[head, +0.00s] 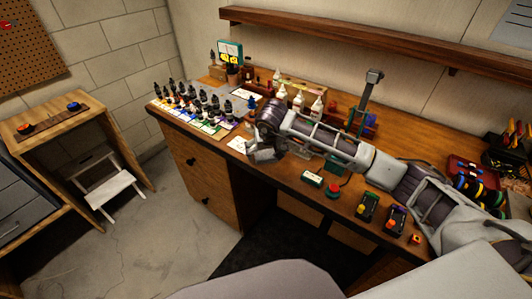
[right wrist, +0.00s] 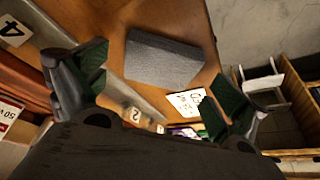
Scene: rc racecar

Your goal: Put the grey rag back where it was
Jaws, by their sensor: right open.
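The grey rag (right wrist: 163,58) lies flat on the wooden workbench (right wrist: 115,62), close to the bench edge, in the right wrist view. It looks like a folded grey rectangle. My right gripper (right wrist: 155,76) is open, with its green-padded fingers spread wide on either side of the view and nothing between them. The rag is apart from both fingers. In the head view my right gripper (head: 262,152) hangs over the front part of the bench, and my right arm hides the rag or most of it. My left gripper is not in view.
A white card (head: 240,145) lies left of my gripper; it also shows in the right wrist view (right wrist: 187,102). Several paint bottles (head: 205,105) stand at the bench's left end. White bottles (head: 298,100) stand behind my arm. A red button (head: 333,191) sits near the front edge.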

